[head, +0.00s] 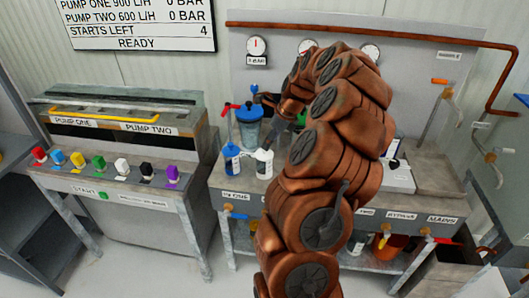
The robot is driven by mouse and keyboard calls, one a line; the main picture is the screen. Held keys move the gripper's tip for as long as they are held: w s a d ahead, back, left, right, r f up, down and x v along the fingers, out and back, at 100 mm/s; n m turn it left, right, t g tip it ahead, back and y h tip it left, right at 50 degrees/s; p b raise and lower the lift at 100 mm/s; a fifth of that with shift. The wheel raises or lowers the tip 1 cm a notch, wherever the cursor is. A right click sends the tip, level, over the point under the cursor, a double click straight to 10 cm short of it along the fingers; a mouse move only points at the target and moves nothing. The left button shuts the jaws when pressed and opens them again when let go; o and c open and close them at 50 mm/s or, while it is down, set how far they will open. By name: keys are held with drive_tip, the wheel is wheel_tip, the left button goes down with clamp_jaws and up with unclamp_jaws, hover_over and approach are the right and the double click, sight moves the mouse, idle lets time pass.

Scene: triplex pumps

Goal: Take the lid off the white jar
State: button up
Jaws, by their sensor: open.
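A pale grey-blue container with a blue lid (249,114) stands upright on the grey bench, left of my arm. I cannot tell whether it is the white jar. A small white bottle (263,164) with a dark top stands in front of it. My gripper (259,107) is open, near the blue lid. From this view I cannot tell whether it touches the lid or is above or behind it. My arm hides the middle of the bench, so other jars may be hidden there.
A red-handled valve (228,108) and gauges (257,46) are behind. A console with coloured knobs (99,162) stands left. A copper pipe (380,32) runs above.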

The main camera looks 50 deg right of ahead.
sight(264, 151)
drive_tip(key=p+x, duration=0.1)
drive_tip(key=x, duration=0.3)
drive_tip(key=shift+w+a+f+p, duration=0.15)
drive_tip(key=shift+w+p, duration=0.05)
drive_tip(key=shift+p, duration=0.15)
drive_tip(key=c, duration=0.9)
drive_tip(key=shift+c, duration=0.2)
